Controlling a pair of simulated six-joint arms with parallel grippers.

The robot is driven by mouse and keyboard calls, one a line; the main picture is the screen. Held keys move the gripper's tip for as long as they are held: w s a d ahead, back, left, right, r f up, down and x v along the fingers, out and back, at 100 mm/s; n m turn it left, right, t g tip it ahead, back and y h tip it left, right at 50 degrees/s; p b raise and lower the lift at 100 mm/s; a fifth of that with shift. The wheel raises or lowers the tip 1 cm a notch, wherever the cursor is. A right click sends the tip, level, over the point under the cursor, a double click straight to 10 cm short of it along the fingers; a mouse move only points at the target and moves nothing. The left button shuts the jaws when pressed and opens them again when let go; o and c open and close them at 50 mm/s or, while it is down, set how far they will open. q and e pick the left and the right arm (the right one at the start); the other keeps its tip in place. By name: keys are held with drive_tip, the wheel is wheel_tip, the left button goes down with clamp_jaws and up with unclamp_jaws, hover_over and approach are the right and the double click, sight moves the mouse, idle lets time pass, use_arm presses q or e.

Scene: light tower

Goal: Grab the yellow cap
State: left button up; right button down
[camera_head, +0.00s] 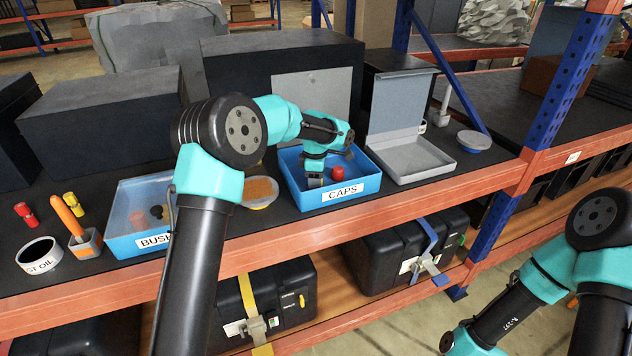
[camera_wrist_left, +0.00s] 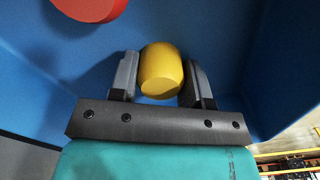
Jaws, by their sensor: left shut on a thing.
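The yellow cap (camera_wrist_left: 161,72) sits between the two fingers of my left gripper (camera_wrist_left: 160,80) in the left wrist view, with a finger against each side. The gripper is shut on it. In the head view my left gripper (camera_head: 314,181) points down inside the blue tray labelled CAPS (camera_head: 362,188). The yellow cap is hidden behind the gripper there. A red cap (camera_head: 337,172) lies in the same tray, just right of the fingers; it also shows in the left wrist view (camera_wrist_left: 88,6). My right arm shows at the lower right, but its gripper is not in view.
A blue tray of bushings (camera_head: 123,245) stands left of the caps tray, partly behind my left arm. A grey open-lid box (camera_head: 415,158) stands close on the right. Large dark boxes (camera_head: 275,85) stand behind.

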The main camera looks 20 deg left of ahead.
use_arm(q)
wheel_tip(320, 180, up, 10)
idle(0.7)
idle(0.4)
